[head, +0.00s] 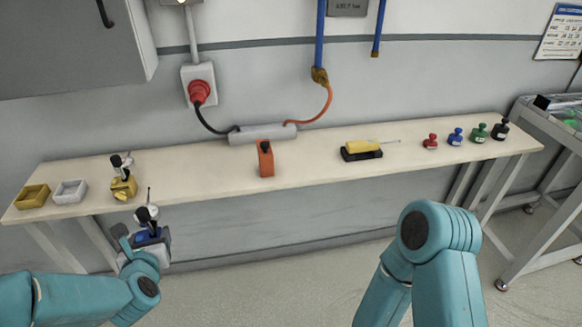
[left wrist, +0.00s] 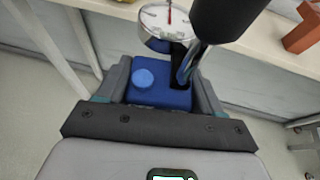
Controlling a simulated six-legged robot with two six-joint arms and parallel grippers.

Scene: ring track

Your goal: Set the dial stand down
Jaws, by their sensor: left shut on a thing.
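A dial stand with a blue base (head: 147,236), a post and a round white dial is held in my left gripper (head: 149,243), in front of the bench's front edge at the left. In the left wrist view the blue base (left wrist: 165,97) sits between both fingers of the left gripper (left wrist: 162,88), with the dial (left wrist: 165,24) and a dark post above it. A second, yellow-based dial stand (head: 123,187) stands on the bench top (head: 212,178). Of my right arm only upper links show; its gripper is out of view.
Yellow (head: 33,196) and grey (head: 70,192) bins are at the bench's left end. Bare bench lies between the yellow stand and orange block.

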